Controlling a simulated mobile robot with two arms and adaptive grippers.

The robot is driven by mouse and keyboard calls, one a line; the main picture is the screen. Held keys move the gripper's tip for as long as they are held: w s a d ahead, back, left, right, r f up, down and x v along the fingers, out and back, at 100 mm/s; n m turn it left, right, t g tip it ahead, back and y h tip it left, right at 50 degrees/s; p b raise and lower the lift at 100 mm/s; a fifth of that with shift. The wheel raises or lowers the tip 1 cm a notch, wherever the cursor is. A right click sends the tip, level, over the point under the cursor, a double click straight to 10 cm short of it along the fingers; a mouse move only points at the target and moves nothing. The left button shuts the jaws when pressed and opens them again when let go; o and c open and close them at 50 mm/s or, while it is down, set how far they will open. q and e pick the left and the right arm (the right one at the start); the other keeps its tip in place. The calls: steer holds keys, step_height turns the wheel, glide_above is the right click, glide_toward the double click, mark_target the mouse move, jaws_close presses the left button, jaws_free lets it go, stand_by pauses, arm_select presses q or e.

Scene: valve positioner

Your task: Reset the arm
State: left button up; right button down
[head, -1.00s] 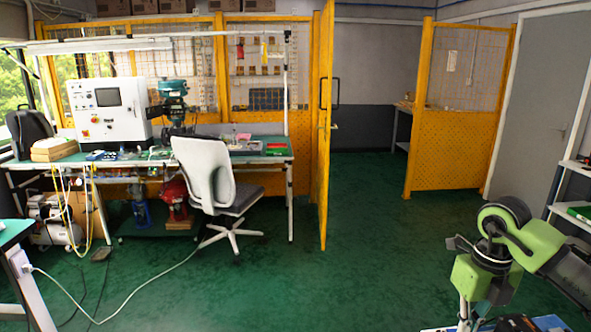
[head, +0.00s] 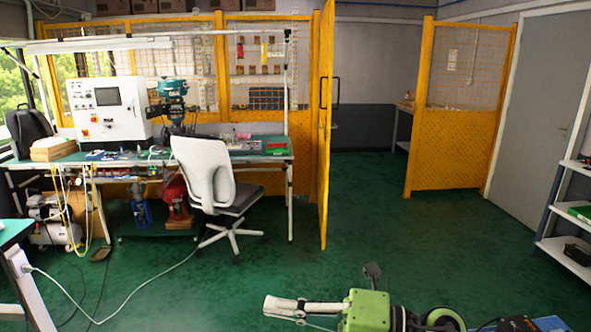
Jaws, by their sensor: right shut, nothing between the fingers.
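My right arm (head: 372,312) is green and dark and lies low along the bottom edge of the head view, right of centre. Its right gripper (head: 270,306) points to the left, with pale fingers that are closed together and hold nothing. It is over the open green floor, touching nothing that I can see. My left arm and left gripper are out of the picture.
A workbench (head: 245,158) with a white machine (head: 108,110) stands at the back left. A grey-white office chair (head: 205,170) is before it. A yellow mesh door (head: 326,130) stands open. Shelves (head: 563,240) stand at the right edge. The middle floor is clear.

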steer(key=w+d+r+m+t+h, duration=0.2)
steer(key=w+d+m+t, duration=0.15)
steer(key=m+t, duration=0.4)
steer(key=w+d+r+m+t+h, duration=0.25)
steer(key=d+m+t, duration=0.25)
steer(key=m+t, duration=0.3)
steer(key=s+d+f+m+g+h, duration=0.2)
steer(key=d+f+m+g+h, duration=0.1)
steer(key=d+f+m+h, duration=1.15)
steer(key=s+f+m+g+y, duration=0.2)
steer(key=s+f+m+g, duration=0.3)
steer(key=s+f+g, duration=1.4)
steer(key=s+f+t, duration=0.2)
steer(key=s+f, duration=0.2)
steer(key=f, duration=1)
steer(key=s+f+t, duration=0.3)
steer(key=s+f, duration=0.2)
steer(key=f, duration=1)
steer(key=s+d+f+g, duration=0.1)
steer(key=s+d+f, duration=0.2)
steer(key=s+f, duration=1.3)
steer(key=shift+s+f+n+h, duration=0.3)
steer(key=shift+s+n, duration=0.1)
steer(key=shift+s, duration=0.2)
